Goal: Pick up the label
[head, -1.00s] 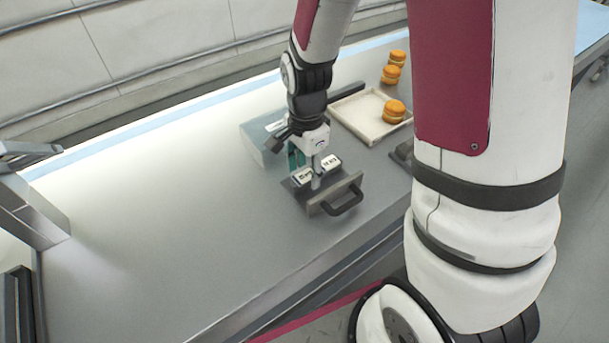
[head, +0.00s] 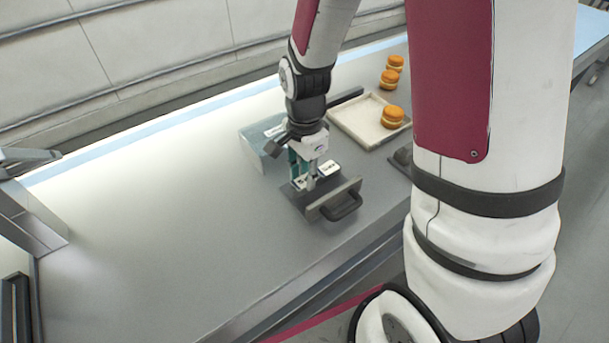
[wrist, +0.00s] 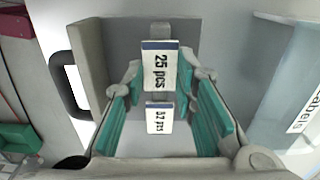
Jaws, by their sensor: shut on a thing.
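My gripper (head: 304,182) points down over the dark open drawer (head: 326,196) of the label box. In the wrist view my gripper (wrist: 163,76) has its teal-lined fingers on either side of a white label with a blue edge, reading "25 pcs" (wrist: 160,66), and is shut on it. A second white label (head: 328,168) lies to the right in the drawer; it reads about "12 pcs" in the wrist view (wrist: 158,118) and looks smaller. I cannot tell how far the held label is above the drawer floor.
The pale teal label box (head: 256,148) stands behind the drawer; its "Labels" lettering shows in the wrist view. A cream tray (head: 350,119) holds an orange-topped round (head: 392,116), with more rounds behind. The left part of the counter (head: 160,220) is clear.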

